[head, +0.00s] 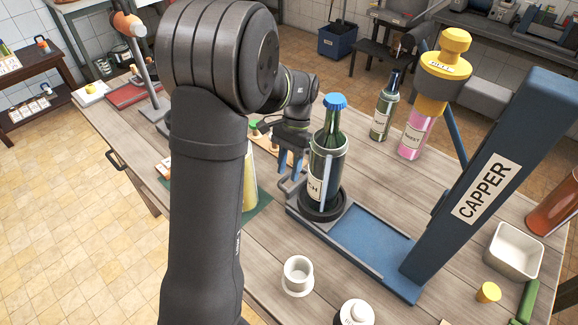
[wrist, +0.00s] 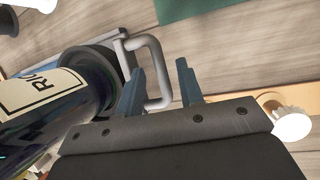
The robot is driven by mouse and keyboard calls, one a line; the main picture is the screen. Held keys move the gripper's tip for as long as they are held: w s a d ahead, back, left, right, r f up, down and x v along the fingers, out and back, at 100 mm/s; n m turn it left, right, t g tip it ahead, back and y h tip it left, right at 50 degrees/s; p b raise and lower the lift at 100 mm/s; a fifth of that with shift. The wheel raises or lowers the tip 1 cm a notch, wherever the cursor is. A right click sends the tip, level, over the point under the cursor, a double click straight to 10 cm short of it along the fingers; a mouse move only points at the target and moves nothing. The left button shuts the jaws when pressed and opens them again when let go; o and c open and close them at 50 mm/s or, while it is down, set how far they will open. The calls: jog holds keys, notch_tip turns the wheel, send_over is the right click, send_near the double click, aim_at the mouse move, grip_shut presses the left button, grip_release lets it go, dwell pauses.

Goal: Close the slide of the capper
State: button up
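The capper (head: 487,188) is a blue machine with a slanted column and a long base. Its slide (head: 312,222) is out at the left end of the base, away from the column. On the slide a dark green bottle (head: 328,160) with a blue cap stands upright in a black round holder (head: 322,212); the bottle also shows in the wrist view (wrist: 62,105). A grey loop handle (wrist: 160,68) sticks out from the slide's end. My gripper (head: 291,163) is open at this handle. In the wrist view the handle's bar lies between my fingers (wrist: 160,85), with gaps visible.
The blue base track (head: 375,243) between slide and column is clear. A white cup (head: 298,275) and a white-topped jar (head: 354,313) stand in front. A pink bottle (head: 416,135) and a green bottle (head: 384,110) stand behind. A white bin (head: 513,250) is at right.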

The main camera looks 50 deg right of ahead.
aim_at(334, 203)
grip_shut()
jog(key=s, duration=1.5)
grip_release()
jog(key=shift+w+r, duration=0.1)
jog(key=v, duration=1.7)
